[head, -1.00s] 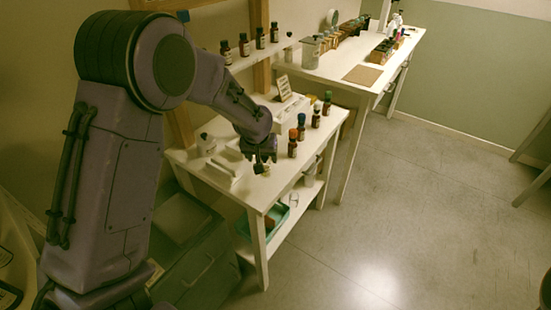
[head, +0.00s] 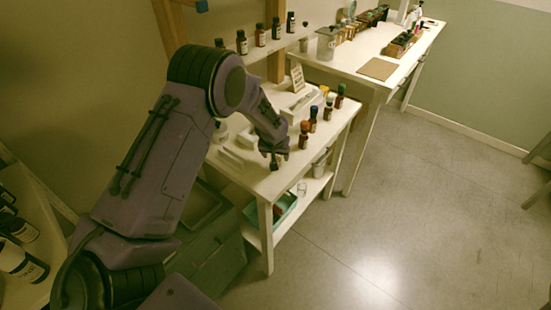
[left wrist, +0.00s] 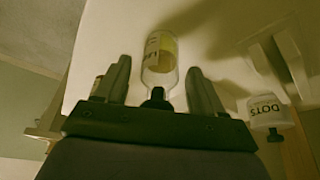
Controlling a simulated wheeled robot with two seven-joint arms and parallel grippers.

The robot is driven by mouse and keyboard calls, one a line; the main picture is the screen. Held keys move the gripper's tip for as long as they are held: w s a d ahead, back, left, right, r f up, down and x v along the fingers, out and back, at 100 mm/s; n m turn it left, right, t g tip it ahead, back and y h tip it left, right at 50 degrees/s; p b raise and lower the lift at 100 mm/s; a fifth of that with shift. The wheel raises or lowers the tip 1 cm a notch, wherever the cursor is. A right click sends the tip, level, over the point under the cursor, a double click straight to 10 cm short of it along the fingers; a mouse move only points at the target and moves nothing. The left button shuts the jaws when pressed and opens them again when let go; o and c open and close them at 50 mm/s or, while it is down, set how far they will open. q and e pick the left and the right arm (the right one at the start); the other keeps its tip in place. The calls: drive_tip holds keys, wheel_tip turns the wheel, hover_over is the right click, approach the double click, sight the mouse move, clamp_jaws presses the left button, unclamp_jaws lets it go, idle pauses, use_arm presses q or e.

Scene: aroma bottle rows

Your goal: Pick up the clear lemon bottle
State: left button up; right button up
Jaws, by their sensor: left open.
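In the left wrist view, a clear glass bottle (left wrist: 160,56) with a pale yellow label and a dark cap lies in the gap between my left gripper's fingers, cap end toward the palm. My left gripper (left wrist: 159,70) is open, one finger on each side, with gaps still showing beside the glass. In the head view, my left gripper (head: 274,153) is low over the front of the small white table (head: 262,186); the bottle is mostly hidden there. My right gripper is out of view.
A row of dark bottles with coloured caps starts just right of the gripper, nearest the red-capped one (head: 304,136). Dark bottles (head: 260,35) line the shelf behind. A grey canister (head: 326,44) stands farther back.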

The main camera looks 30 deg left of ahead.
use_arm(q)
drive_tip(key=shift+w+f, duration=0.1)
drive_tip(key=c, duration=1.1)
